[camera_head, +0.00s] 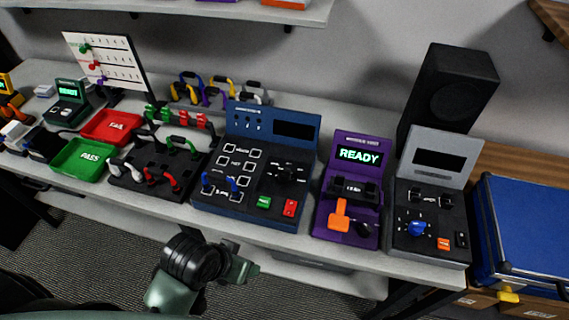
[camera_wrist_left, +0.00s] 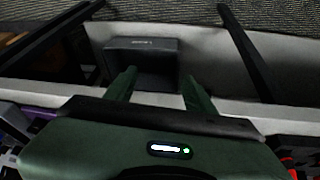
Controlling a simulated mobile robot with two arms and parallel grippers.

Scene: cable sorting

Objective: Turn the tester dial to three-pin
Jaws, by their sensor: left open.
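A blue tester (camera_head: 225,212) stands on the bench in the middle of the head view, with a dark screen, a black dial (camera_head: 287,173), a green button and a red switch. The marks around this dial are too small to read. A grey tester (camera_head: 438,142) at the right has a dark screen and a blue dial (camera_head: 417,228); its labels are also unreadable. My left gripper (camera_head: 246,271) is in front of the bench edge, below the blue tester and apart from both dials. The left wrist view shows its two fingers (camera_wrist_left: 160,90) spread and empty. My right gripper is not in view.
A purple device (camera_head: 346,225) reading READY with an orange lever stands between the testers. A black cable rack (camera_head: 155,182), green PASS tray (camera_head: 78,170) and red FAIL tray (camera_head: 111,115) are at left. A black speaker (camera_head: 455,87) stands behind the grey tester.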

